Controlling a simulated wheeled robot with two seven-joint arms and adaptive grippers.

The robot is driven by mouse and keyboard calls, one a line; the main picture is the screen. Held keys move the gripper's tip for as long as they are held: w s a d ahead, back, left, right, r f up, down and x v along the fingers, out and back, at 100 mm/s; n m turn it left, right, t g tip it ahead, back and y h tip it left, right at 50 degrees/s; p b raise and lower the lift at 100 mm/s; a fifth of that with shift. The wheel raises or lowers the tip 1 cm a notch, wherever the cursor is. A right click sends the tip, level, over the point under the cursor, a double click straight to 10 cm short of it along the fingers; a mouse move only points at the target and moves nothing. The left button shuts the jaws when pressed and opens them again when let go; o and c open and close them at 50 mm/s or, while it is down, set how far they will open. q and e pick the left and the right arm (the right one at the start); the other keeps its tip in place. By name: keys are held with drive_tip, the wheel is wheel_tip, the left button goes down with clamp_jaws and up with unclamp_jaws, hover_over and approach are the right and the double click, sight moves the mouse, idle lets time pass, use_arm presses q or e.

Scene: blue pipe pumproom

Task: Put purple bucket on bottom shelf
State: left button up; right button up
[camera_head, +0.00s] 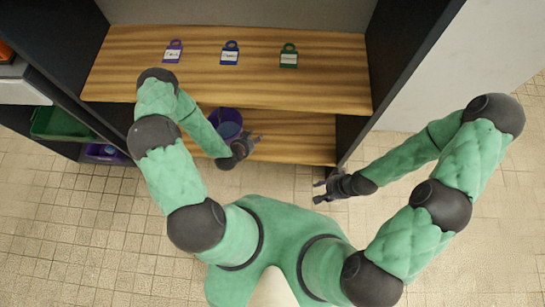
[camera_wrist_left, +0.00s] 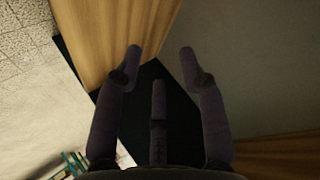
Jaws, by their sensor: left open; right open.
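The purple bucket (camera_head: 227,119) stands on the lower wooden shelf (camera_head: 300,135) in the head view. The upper shelf's edge and my left forearm hide parts of it. My left gripper (camera_head: 253,143) is open just right of and in front of the bucket, over the lower shelf. In the left wrist view the fingers of my left gripper (camera_wrist_left: 161,65) are spread with nothing between them, and the bucket does not show. My right gripper (camera_head: 318,191) is open and empty over the floor, in front of the shelf's right end.
The upper shelf (camera_head: 330,75) overhangs the lower one and carries a purple tag (camera_head: 173,51), a blue tag (camera_head: 230,53) and a green tag (camera_head: 288,56). Dark side panels flank the shelves. A green bin (camera_head: 60,124) and a purple container (camera_head: 104,152) sit at the left. Tiled floor lies clear in front.

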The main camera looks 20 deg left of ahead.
use_arm(q)
drive_tip(key=s+d+r+n+g+h, duration=0.1)
drive_tip(key=s+d+r+n+g, duration=0.2)
drive_tip(key=s+d+n+g, duration=0.1)
drive_tip(key=s+d+r+n+g+h, duration=0.1)
drive_tip(key=s+d+r+n+g, duration=0.3)
drive_tip(key=s+d, duration=0.5)
drive_tip(key=shift+s+r+n+g, duration=0.25)
drive_tip(key=shift+s+n+g, duration=0.35)
drive_tip(key=shift+s+n, duration=0.35)
drive_tip(key=shift+d, duration=0.1)
